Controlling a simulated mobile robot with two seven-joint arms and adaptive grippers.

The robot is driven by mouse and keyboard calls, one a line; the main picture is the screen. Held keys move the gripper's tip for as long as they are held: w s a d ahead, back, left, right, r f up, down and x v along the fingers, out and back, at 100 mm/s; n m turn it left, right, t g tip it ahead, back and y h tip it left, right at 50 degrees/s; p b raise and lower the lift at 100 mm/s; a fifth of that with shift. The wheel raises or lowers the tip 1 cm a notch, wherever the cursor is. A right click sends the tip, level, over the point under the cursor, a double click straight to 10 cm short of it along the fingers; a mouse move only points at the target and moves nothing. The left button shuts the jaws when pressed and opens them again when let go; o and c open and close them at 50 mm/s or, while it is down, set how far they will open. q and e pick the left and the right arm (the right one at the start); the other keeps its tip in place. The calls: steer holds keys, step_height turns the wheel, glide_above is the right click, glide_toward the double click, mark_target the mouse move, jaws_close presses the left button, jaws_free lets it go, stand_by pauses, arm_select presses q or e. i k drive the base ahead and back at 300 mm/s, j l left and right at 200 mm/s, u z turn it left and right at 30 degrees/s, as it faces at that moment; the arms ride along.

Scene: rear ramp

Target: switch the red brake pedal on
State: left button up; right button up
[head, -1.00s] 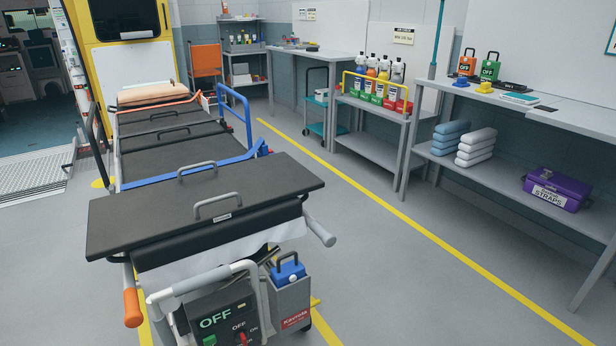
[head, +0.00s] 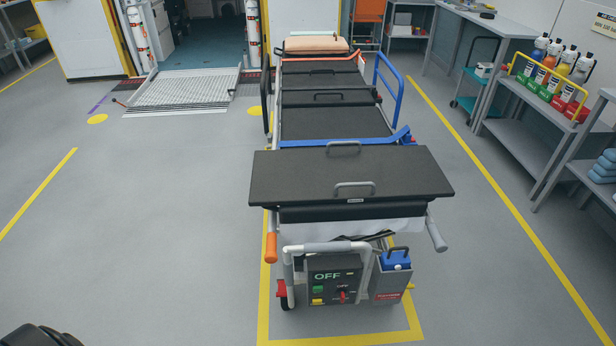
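The stretcher (head: 335,122) stands in the middle of the head view, its near end towards me. A small red piece (head: 281,288), which looks like the brake pedal, sits low at the left of the near end, beside a dark wheel. Its exact position, on or off, is too small to tell. A dark control box (head: 333,283) on the near end reads OFF and has a red switch (head: 342,296), green and yellow buttons. Neither gripper's fingers show; only a dark rounded part enters at the bottom left.
A yellow floor line (head: 345,339) runs around the stretcher's near end. Open floor lies left of it. A metal ramp (head: 185,91) leads to the vehicle at the back. A bottle rack (head: 548,75) and benches stand along the right.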

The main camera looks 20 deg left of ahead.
mark_target(282, 293)
steer(key=u, duration=1)
